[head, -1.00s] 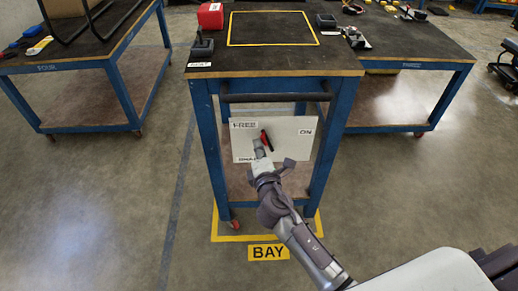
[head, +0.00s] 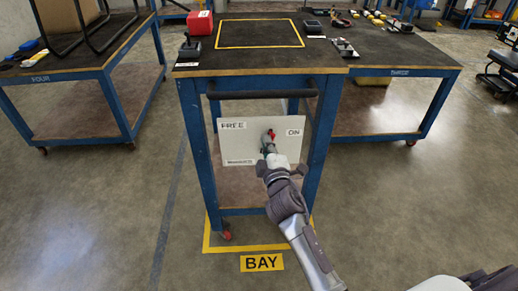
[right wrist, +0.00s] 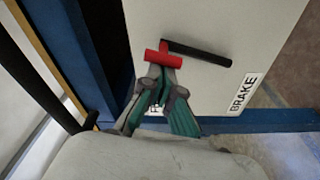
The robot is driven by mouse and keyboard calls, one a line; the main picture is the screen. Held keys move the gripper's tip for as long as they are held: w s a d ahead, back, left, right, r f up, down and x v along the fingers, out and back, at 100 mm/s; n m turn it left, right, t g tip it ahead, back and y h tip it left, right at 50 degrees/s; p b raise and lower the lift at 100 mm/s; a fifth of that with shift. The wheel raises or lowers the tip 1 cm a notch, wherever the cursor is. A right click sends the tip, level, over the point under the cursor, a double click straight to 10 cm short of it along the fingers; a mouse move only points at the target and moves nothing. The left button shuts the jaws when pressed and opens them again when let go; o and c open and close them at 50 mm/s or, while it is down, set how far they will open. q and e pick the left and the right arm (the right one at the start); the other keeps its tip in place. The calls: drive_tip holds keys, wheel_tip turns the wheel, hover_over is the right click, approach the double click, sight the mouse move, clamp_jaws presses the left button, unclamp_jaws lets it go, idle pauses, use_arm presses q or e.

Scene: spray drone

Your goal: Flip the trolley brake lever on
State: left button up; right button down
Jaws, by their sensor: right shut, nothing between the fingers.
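The brake plate (head: 240,150) is a pale panel on the front of the blue trolley, with FREE at its upper left and ON at its upper right. The lever's red grip (head: 271,134) stands near the middle, between the two labels. In the right wrist view, the red grip (right wrist: 163,59) caps a black lever arm (right wrist: 200,53). My right gripper (head: 268,147) is shut and empty, its fingertips (right wrist: 156,78) right at the red grip; contact is unclear. The fingers partly hide the FREE label in the wrist view. My left gripper is out of view.
A black handle bar (head: 262,95) crosses the trolley above the plate. The trolley's dark top (head: 255,60) holds a red box (head: 200,22) and small devices. Blue benches stand on both sides. A BAY sign (head: 262,263) marks the floor in front.

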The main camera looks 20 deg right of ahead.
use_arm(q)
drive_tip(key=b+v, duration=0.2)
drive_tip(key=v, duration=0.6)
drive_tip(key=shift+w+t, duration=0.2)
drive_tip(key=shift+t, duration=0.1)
use_arm(e)
drive_tip(key=d+m, duration=0.1)
drive_tip(key=m, duration=0.1)
drive_tip(key=s+d+f+m, duration=0.1)
drive_tip(key=d+m, duration=0.1)
drive_tip(key=d+f+m+h, duration=0.1)
drive_tip(key=m, duration=0.2)
drive_tip(key=shift+s+d+t, duration=0.2)
drive_tip(key=shift+d+t, duration=0.1)
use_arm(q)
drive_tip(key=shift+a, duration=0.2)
use_arm(e)
drive_tip(key=shift+f, duration=0.15)
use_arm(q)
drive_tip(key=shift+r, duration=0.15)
